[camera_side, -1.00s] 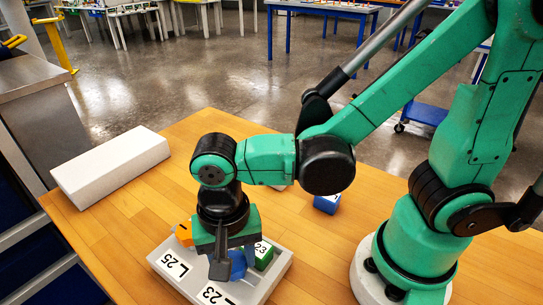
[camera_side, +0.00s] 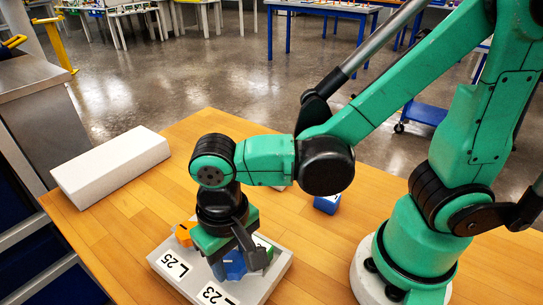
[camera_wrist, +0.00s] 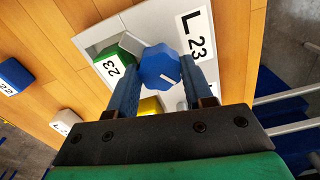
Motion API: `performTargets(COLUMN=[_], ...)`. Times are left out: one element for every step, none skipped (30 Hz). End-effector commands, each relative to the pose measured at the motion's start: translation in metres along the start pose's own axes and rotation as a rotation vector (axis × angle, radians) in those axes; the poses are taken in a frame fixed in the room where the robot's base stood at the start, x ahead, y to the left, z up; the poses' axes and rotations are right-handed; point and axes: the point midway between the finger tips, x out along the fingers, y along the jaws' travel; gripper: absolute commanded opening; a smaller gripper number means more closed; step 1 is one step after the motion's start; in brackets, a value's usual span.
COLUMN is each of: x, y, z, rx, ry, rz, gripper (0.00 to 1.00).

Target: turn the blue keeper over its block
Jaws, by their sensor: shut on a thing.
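The blue keeper (camera_wrist: 160,67) is an eight-sided knob with a short white mark on its top. My gripper (camera_wrist: 163,76) is shut on it, one finger on each side. In the side view the keeper (camera_side: 235,266) shows low between the fingers of my gripper (camera_side: 237,254). A green block (camera_wrist: 117,68) labelled 23 sits in the grey tray (camera_wrist: 215,60), close beside the keeper. A grey piece (camera_wrist: 132,47) lies between keeper and block; I cannot tell how far it covers the block. In the side view my gripper mostly hides the green block (camera_side: 264,243).
An orange-yellow block (camera_side: 184,234) sits in the tray near the L 25 label. A blue block (camera_side: 327,204) stands on the wooden table behind the tray. A long white block (camera_side: 112,167) lies at the left edge. Wood between them is clear.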

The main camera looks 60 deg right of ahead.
Motion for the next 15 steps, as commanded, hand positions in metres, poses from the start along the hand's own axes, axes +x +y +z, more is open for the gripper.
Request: performTargets(x=[0.0002,0.0002,0.0002,0.0002,0.0002,0.0002,0.0002,0.0002,0.0002,0.0002,0.0002,0.0002,0.0002,0.0002,0.0002], y=[0.0,-0.0001,-0.0001,-0.0002,-0.0002,-0.0003,-0.0003,-0.0003,-0.0004,-0.0004,-0.0005,-0.0005,-0.0006,-0.0006,-0.0006], z=[-0.0004,-0.0004,-0.0004,-0.0004,-0.0005,-0.0005,-0.0005,-0.0005,-0.0004,-0.0004,-0.0004,-0.0004,-0.0004,-0.0004,-0.0004], rx=[-0.044,-0.072,-0.111,-0.139,-0.167,-0.206,-0.234,-0.262,-0.301,-0.329,-0.357,-0.396,-0.424,-0.452,-0.49], ry=[0.003,0.003,0.003,0.003,0.003,0.003,0.003,0.003,0.003,0.003,0.003,0.003,0.003,0.003,0.003], rz=[0.0,0.0,0.0,0.0,0.0,0.0,0.0,0.0,0.0,0.0,0.0,0.0,0.0,0.0,0.0], gripper=[0.0,0.0,0.0,0.0,0.0,0.0,0.0,0.0,0.0,0.0,0.0,0.0,0.0,0.0,0.0])
